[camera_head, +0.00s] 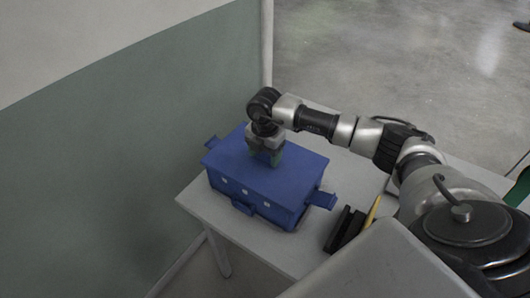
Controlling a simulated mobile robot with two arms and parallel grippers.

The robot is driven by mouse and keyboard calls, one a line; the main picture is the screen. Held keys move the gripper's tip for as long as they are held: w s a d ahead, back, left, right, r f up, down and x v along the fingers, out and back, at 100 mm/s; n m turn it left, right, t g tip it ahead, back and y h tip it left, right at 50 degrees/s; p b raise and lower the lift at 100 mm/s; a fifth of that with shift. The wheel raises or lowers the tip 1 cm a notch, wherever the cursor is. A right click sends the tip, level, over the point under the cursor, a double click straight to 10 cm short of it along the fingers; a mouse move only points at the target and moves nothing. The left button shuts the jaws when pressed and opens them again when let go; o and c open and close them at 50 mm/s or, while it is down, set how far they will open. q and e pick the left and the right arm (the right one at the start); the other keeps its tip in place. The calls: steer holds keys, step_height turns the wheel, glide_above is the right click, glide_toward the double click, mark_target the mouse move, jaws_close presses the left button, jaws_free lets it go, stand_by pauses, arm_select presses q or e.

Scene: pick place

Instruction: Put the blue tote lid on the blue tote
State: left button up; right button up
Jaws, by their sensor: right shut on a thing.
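The blue tote (285,217) stands on the white table, with blue handles sticking out at its sides and front. The flat blue tote lid (240,170) covers the top of the tote. I cannot tell whether it rests fully on the rim or is slightly above it. My right gripper (276,158) points down at the middle of the lid's far half, shut on the lid; the exact grip point is small and partly hidden. My left gripper is not in view.
The white table (262,238) has a black holder (345,230) and a yellow pencil-like thing (373,211) right of the tote. A grey-green wall (110,150) stands close on the left. Open grey floor (400,60) lies behind the table.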

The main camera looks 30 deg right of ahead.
steer(key=o, duration=1.1)
steer(key=shift+r, duration=0.15)
steer(key=shift+r+p, duration=3)
steer(key=shift+r, duration=0.9)
steer(key=shift+s+f, duration=0.1)
steer(key=shift+f, duration=0.05)
